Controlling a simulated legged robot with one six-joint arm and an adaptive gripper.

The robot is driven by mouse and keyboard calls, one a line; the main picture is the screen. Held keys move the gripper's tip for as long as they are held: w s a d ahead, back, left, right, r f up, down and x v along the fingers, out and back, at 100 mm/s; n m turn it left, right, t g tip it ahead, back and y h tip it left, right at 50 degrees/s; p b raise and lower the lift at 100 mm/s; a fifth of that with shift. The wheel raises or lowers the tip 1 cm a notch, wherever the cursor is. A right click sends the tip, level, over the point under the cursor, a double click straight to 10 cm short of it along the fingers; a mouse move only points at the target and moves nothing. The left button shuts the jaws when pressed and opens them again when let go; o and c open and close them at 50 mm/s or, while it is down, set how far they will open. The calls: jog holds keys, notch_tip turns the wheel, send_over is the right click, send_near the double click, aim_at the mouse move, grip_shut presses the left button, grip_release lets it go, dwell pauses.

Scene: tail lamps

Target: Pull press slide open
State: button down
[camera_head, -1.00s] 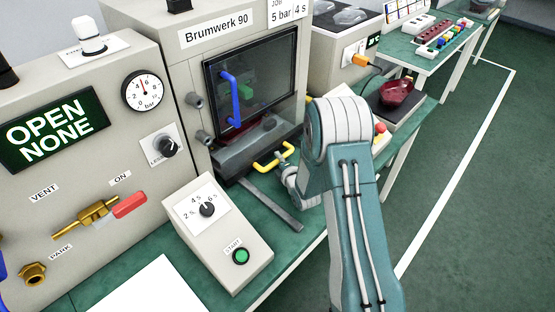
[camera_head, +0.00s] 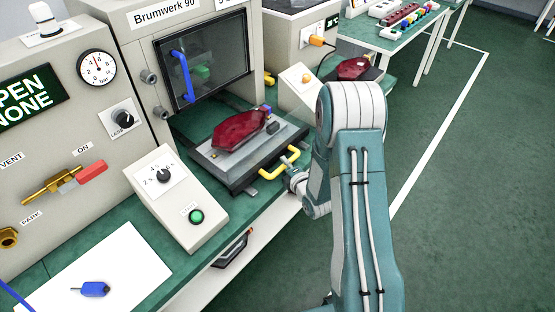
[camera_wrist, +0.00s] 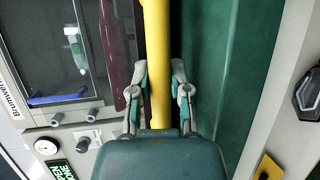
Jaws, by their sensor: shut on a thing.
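The press slide (camera_head: 270,152) is a grey tray drawn out in front of the press Brumwerk 90 (camera_head: 137,45). A dark red tail lamp (camera_head: 238,132) lies on it. The slide's yellow handle (camera_head: 279,166) is at its front edge. My gripper (camera_head: 290,172) is at this handle, partly hidden by my arm. In the wrist view, the yellow handle (camera_wrist: 157,70) runs between the two fingers of my gripper (camera_wrist: 161,75), which are shut on it. A strip of the red lamp shows left of it (camera_wrist: 118,50).
A control box with a green START button (camera_head: 196,216) stands left of the slide. The press window with a blue handle (camera_head: 184,77) is behind. A blue item (camera_head: 95,289) lies on a white sheet. Another red lamp (camera_head: 354,69) sits at the back. Open floor lies right.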

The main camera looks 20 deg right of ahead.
jog(key=shift+s+d+f, duration=0.25)
jog(key=shift+s+d, duration=0.05)
jog(key=shift+s, duration=0.2)
jog(key=c, duration=0.9)
grip_release()
jog(key=shift+o, duration=0.2)
jog(key=shift+w, duration=0.1)
jog(key=v, duration=1.2)
